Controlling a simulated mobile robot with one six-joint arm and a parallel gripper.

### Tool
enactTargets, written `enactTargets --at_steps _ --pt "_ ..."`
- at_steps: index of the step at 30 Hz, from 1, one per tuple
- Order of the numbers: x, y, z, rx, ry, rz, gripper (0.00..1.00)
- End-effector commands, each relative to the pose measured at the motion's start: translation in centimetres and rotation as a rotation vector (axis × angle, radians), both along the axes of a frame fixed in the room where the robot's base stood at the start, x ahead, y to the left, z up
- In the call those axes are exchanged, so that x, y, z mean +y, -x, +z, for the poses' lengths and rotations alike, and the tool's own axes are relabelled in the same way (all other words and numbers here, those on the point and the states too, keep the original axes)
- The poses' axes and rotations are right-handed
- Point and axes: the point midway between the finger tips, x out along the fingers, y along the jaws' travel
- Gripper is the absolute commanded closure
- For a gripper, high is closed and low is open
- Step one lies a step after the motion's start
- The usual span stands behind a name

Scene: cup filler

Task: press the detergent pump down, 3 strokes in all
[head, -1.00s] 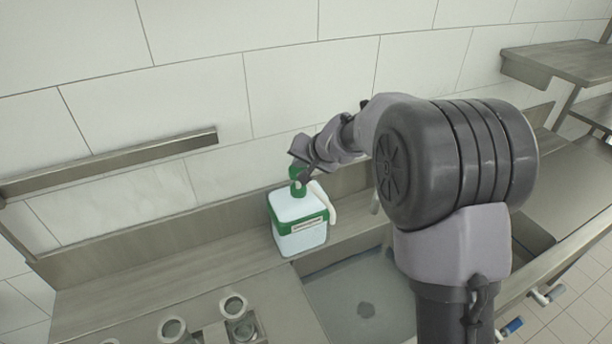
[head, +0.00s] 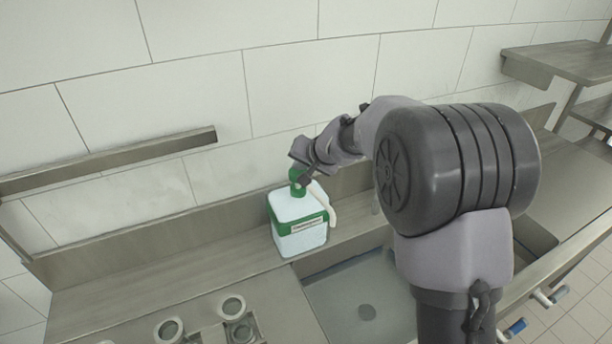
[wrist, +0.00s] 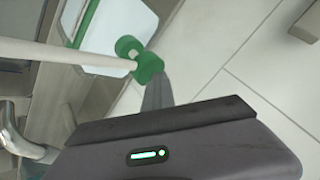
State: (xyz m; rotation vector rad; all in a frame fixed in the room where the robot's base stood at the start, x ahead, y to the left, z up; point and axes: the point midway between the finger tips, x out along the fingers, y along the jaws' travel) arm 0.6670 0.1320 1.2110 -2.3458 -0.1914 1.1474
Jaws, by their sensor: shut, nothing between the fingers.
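The detergent bottle (head: 300,238) is a white box-shaped container with a green band and a label. It stands upright on the steel ledge behind the sink. Its green pump head (head: 296,176) sits on top, with a white spout (head: 327,205) pointing to the right and down. My gripper (head: 304,181) is shut and empty, its tip at the pump head. In the wrist view, the closed fingers (wrist: 157,92) lie against or just over the green pump head (wrist: 146,66). I cannot tell for certain whether they touch.
A sink basin (head: 365,300) lies in front of the bottle. Several round metal cup holders (head: 232,307) are at the lower left. A steel rail (head: 120,160) runs along the tiled wall. The ledge left of the bottle is clear.

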Motion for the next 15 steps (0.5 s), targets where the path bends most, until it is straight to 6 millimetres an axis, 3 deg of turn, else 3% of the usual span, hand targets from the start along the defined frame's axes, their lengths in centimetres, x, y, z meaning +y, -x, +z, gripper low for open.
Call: enactTargets --at_steps 15 --pt "0.03 0.04 0.19 0.002 0.001 0.001 1.00"
